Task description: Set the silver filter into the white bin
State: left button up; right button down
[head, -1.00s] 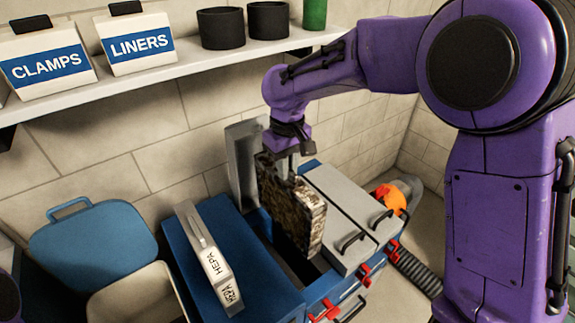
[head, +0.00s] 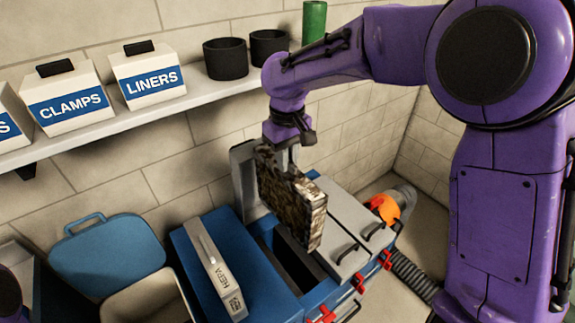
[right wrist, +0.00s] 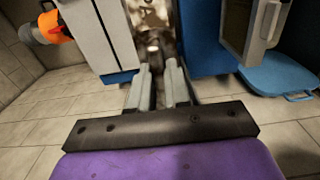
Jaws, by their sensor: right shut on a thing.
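A filter (head: 290,200) with a mottled brown, dirty face hangs from my right gripper (head: 291,160); no clearly silver surface shows on it. The gripper is shut on its top edge, and the filter is above the open slot (head: 295,262) of the blue housing. In the right wrist view the fingers (right wrist: 163,75) close on the filter (right wrist: 155,18). A white bin (head: 150,298) stands at the lower left, with its blue lid (head: 105,255) leaning behind it. My left gripper is not in view.
A white HEPA filter (head: 220,280) lies on the blue housing (head: 185,240) between slot and bin. A grey raised cover (head: 243,180) stands behind the slot. Grey closed covers (head: 340,225) with handles are at right. A shelf (head: 120,120) with boxes runs above.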

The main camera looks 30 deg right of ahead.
jog(key=shift+r, duration=4.2)
